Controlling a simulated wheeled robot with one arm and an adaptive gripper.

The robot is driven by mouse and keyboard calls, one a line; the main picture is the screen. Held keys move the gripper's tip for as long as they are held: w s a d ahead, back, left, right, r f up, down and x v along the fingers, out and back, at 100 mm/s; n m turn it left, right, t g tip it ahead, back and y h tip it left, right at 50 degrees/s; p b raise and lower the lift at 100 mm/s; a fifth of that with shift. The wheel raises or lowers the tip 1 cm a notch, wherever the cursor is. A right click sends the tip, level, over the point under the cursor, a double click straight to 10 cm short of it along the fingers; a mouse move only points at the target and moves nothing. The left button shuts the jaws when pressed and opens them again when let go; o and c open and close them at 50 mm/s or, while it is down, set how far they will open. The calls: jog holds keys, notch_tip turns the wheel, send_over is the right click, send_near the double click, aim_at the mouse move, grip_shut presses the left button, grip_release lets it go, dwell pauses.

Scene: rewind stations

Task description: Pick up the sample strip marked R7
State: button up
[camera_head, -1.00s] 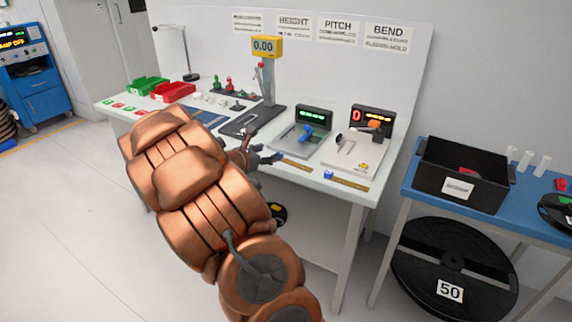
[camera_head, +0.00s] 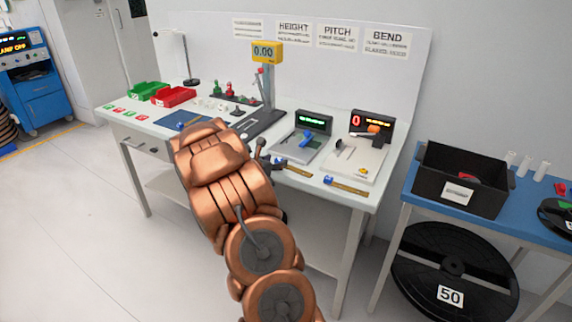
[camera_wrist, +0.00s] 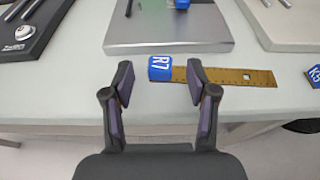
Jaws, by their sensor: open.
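The sample strip marked R7 (camera_wrist: 222,76) lies flat near the front edge of the white bench. It is a brown strip with a blue tag (camera_wrist: 160,68) reading R7 at its left end. In the head view the strip (camera_head: 297,171) lies just right of my gripper (camera_head: 269,157). In the wrist view my gripper (camera_wrist: 157,84) is open and empty. Its left finger is left of the blue tag and its right finger appears over the strip's left part. I cannot tell the height of the fingers above the strip.
A second strip (camera_head: 347,187) with a blue tag (camera_wrist: 314,75) lies to the right. A grey plate fixture (camera_wrist: 168,25) stands just behind R7, and a black gauge base (camera_wrist: 36,32) is at left. The bench's front edge (camera_wrist: 60,120) runs close before the strips.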

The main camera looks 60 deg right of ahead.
jog(key=shift+d+f, duration=0.15)
jog(key=shift+d, duration=0.5)
grip_shut()
